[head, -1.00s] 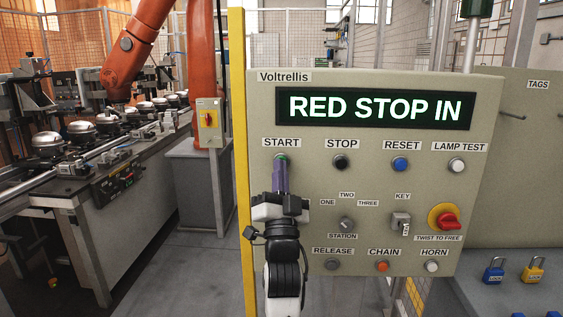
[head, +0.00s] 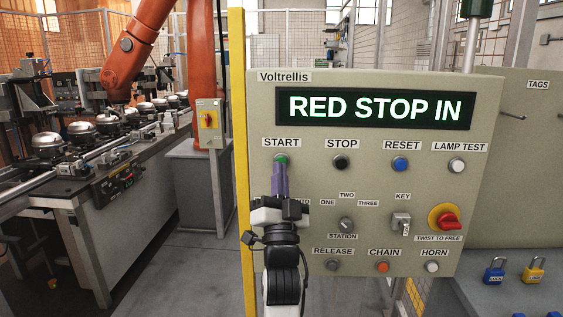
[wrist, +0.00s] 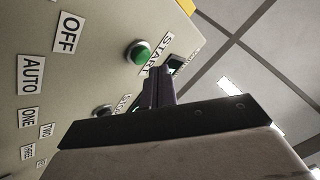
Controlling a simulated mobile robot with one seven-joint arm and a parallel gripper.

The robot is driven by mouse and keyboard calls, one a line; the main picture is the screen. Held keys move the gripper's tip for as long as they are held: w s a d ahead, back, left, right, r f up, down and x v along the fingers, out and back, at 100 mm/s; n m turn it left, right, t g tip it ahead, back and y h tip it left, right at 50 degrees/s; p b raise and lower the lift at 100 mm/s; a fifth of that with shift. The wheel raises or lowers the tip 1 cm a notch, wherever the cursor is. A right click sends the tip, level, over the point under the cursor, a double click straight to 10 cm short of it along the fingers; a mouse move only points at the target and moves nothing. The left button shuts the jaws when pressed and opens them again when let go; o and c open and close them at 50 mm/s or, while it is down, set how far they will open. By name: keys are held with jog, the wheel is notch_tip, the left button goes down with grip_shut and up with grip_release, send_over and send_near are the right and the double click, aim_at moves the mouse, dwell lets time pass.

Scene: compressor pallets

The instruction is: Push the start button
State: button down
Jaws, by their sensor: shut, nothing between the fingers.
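The green start button (head: 281,159) is on the panel under the START label, at the panel's upper left. It also shows in the wrist view (wrist: 138,53), standing out from the panel face. My gripper (head: 279,167) is shut and empty, its purple fingers pointing up just below the button in the head view. In the wrist view the fingertips (wrist: 158,72) are apart from the button, with a gap between them. The display (head: 375,108) reads "RED STOP IN". The red stop knob (head: 448,221) sits on a yellow ring at the panel's right.
The black stop button (head: 340,161), blue reset button (head: 400,163) and white lamp test button (head: 457,165) are in the same row. A yellow post (head: 237,150) borders the panel's left edge. Blue (head: 494,270) and yellow (head: 533,269) padlocks sit at lower right.

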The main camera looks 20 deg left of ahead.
jog(key=s, duration=0.2)
jog(key=s+d, duration=0.1)
jog(key=s, duration=0.2)
jog(key=shift+s+d+b, duration=0.35)
dwell(0.8)
